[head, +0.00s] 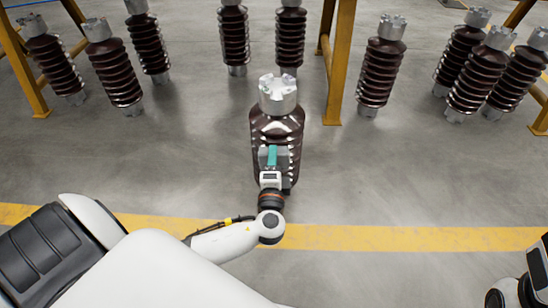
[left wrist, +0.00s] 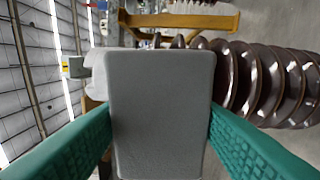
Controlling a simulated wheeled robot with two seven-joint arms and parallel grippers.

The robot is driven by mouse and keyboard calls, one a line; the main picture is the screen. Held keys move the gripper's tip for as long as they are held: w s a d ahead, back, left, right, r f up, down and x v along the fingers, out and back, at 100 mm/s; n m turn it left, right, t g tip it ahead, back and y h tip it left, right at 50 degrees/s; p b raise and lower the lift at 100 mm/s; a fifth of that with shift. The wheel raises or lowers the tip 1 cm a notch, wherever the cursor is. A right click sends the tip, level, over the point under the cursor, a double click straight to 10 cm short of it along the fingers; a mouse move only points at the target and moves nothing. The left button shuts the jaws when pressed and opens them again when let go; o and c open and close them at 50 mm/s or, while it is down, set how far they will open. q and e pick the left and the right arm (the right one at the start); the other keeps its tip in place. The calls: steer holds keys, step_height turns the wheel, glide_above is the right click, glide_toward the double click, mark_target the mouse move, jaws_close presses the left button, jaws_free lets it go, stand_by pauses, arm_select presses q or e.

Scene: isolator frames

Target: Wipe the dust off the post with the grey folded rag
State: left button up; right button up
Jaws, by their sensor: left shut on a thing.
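The post (head: 277,122) is a dark brown ribbed insulator with a silver metal cap, standing upright in the middle of the head view. Pale patches show on its upper ribs; I cannot tell dust from glare. My left gripper (head: 272,156) is in front of the post's near side, its green fingers shut on the grey folded rag (head: 284,158). In the left wrist view the rag (left wrist: 160,110) fills the space between the fingers, and the ribbed post (left wrist: 270,82) lies beside it at right. Contact cannot be told. My right gripper (head: 537,268) is cut off at the right edge, fingers hidden.
Several similar brown insulators stand behind, at left (head: 113,73), at the back (head: 234,37) and at right (head: 380,70). Yellow frame legs (head: 340,65) stand behind the post. A yellow line (head: 400,238) crosses the grey floor, which is clear on both sides of the post.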

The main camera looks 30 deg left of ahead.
arm_select(q)
steer(key=shift+v, duration=1.5)
